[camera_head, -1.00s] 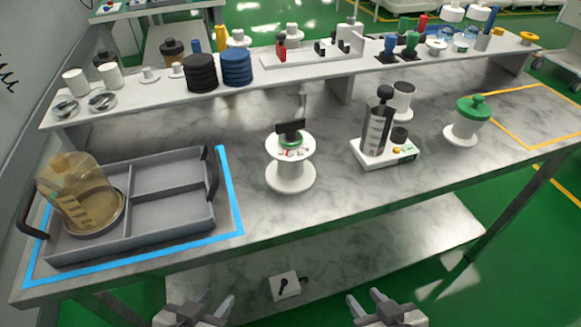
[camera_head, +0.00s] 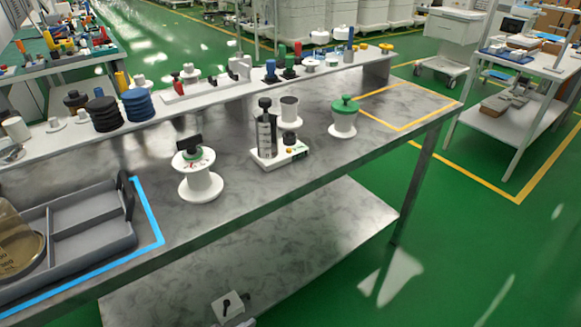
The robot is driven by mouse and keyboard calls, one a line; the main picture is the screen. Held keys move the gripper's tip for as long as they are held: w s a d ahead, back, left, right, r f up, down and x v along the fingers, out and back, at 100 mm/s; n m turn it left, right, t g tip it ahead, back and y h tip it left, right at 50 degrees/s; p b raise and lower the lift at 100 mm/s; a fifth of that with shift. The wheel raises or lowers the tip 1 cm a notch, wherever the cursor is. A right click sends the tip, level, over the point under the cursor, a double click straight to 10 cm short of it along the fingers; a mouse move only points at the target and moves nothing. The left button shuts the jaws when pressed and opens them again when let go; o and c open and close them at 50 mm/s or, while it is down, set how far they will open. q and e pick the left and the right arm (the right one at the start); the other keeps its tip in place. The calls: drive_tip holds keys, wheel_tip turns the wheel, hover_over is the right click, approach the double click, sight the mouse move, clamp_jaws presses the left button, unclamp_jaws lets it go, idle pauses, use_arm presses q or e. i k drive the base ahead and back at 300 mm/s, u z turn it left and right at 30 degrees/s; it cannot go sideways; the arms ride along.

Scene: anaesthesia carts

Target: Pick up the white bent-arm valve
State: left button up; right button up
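No thing in view is clearly identifiable as the white bent-arm valve. The closest match is a small white upright piece (camera_head: 240,67) at the right end of the white rack on the raised shelf; its shape is too small to make out fully. A white spool-shaped fitting with a black top handle (camera_head: 199,184) stands on the worktop, left of centre. On the lower shelf, a white box with a black lever (camera_head: 231,305) shows at the bottom edge. Neither of my grippers is in view.
A grey divided tray (camera_head: 100,246) lies inside a blue outline at left. A white-based device (camera_head: 277,155) and a green-topped white jar (camera_head: 343,122) stand on the worktop. The yellow-outlined area (camera_head: 411,99) is empty. Green floor is open at right.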

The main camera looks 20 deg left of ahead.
sight(201, 185)
drive_tip(key=z, duration=1.3)
drive_tip(key=k, duration=0.5)
drive_tip(key=u, duration=1.75)
